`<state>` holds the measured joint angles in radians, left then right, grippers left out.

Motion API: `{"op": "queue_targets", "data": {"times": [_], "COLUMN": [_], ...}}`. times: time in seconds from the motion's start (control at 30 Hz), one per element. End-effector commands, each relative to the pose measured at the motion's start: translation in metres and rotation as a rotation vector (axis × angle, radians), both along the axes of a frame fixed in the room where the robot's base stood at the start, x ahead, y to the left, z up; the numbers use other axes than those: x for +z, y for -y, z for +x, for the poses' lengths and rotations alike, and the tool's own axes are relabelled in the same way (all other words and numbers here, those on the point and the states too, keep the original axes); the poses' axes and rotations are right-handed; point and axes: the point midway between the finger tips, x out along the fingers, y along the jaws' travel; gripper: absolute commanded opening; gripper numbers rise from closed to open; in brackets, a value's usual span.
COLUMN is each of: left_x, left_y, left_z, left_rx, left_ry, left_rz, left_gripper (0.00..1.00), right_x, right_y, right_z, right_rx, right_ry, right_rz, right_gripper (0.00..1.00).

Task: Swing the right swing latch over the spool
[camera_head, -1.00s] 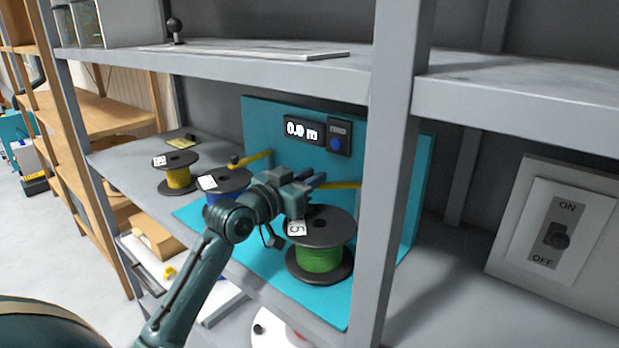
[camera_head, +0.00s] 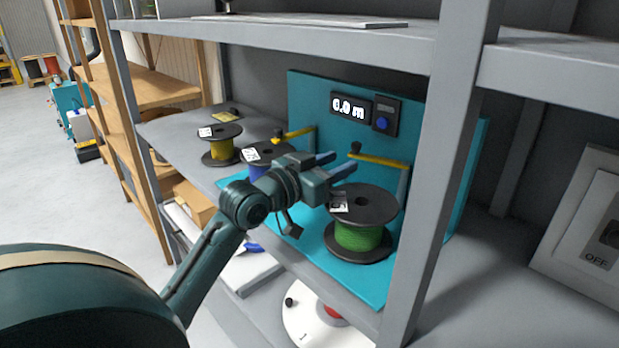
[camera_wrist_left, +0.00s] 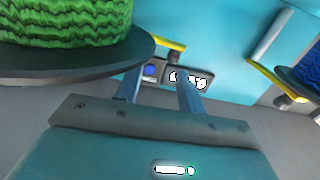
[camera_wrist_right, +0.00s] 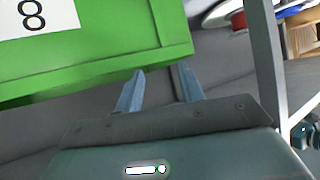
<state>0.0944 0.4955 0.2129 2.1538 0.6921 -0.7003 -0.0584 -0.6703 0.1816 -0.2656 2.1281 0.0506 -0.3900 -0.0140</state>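The right swing latch (camera_head: 380,160) is a yellow bar with a black knob at its left end. In the head view it shows just above and behind the green spool (camera_head: 360,237), which stands upright on a teal base. The latch also shows in the left wrist view (camera_wrist_left: 170,44), beyond the flange of the spool. My left gripper (camera_head: 334,165) is open and empty, left of the knob and beside the spool's upper flange. Its fingers also show apart in the left wrist view (camera_wrist_left: 160,90). My right gripper (camera_wrist_right: 160,85) is open and empty, near a green box.
The left latch (camera_head: 295,132) stands by the blue spool (camera_head: 262,172), partly hidden by my arm. A yellow spool (camera_head: 222,150) stands farther left. A display (camera_head: 348,106) is on the teal back panel. A grey shelf post (camera_head: 440,170) rises right of the green spool.

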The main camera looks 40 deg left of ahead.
Motion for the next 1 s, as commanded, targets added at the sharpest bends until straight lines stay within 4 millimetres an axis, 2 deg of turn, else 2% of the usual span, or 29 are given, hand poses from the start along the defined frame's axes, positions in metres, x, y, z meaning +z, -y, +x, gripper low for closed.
{"op": "queue_targets", "data": {"times": [0.1,0.2,0.4,0.6,1.0], "left_x": [-0.003,-0.003,-0.002,0.000,0.000], "left_y": [-0.005,-0.009,-0.014,-0.015,-0.015], "left_z": [-0.028,-0.047,-0.070,-0.078,-0.077], "left_rx": [-0.001,-0.001,0.000,-0.001,-0.001], "left_ry": [-0.002,-0.003,-0.002,0.000,0.000], "left_rz": [0.004,0.003,0.000,-0.001,-0.001], "left_gripper": [0.39,0.39,0.39,0.39,0.39], "right_x": [-0.004,-0.006,-0.008,-0.007,-0.006], "right_y": [0.000,0.000,0.000,-0.001,-0.001], "right_z": [0.001,0.001,0.002,0.001,0.001], "right_rx": [-0.002,-0.004,-0.009,-0.014,-0.015], "right_ry": [0.002,0.004,0.004,0.004,0.004], "right_rz": [0.008,0.014,0.024,0.033,0.035], "right_gripper": [0.38,0.38,0.38,0.38,0.38]}}
